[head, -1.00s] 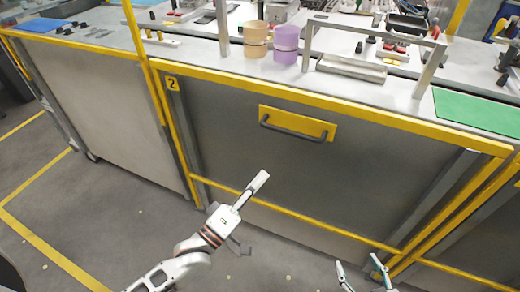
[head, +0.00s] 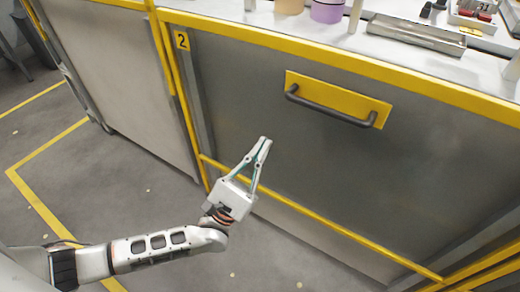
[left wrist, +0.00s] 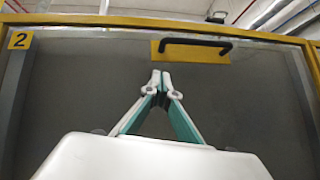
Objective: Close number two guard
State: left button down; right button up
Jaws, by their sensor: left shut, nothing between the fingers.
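The number two guard is a grey panel (head: 330,170) in a yellow frame, standing below the worktop level. A yellow "2" label (head: 182,40) marks its upper left corner. A dark bar handle (head: 330,108) sits on a yellow plate (head: 380,108) near the panel's top. In the left wrist view, the handle (left wrist: 195,43) is above and right of the fingertips. My left gripper (head: 264,140) is shut and empty, pointing up in front of the panel, below and left of the handle and apart from it. My right gripper is out of view.
The worktop (head: 385,12) above the guard holds a purple cup (head: 326,11), a metal tray (head: 415,33) and small parts. A yellow lower rail (head: 330,222) crosses the front. Grey floor (head: 130,185) with yellow lines is free at left.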

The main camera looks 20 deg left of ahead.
pick_arm(q)
jog(key=w+d+r+p, duration=0.1)
jog(key=w+r, duration=0.3)
jog(key=r, duration=0.4)
jog(key=shift+d+r+p, duration=0.2)
jog(key=shift+d+p, duration=0.1)
jog(key=shift+d, duration=0.55)
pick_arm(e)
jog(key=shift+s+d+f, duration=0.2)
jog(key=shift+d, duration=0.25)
pick_arm(q)
jog(key=shift+w, duration=0.1)
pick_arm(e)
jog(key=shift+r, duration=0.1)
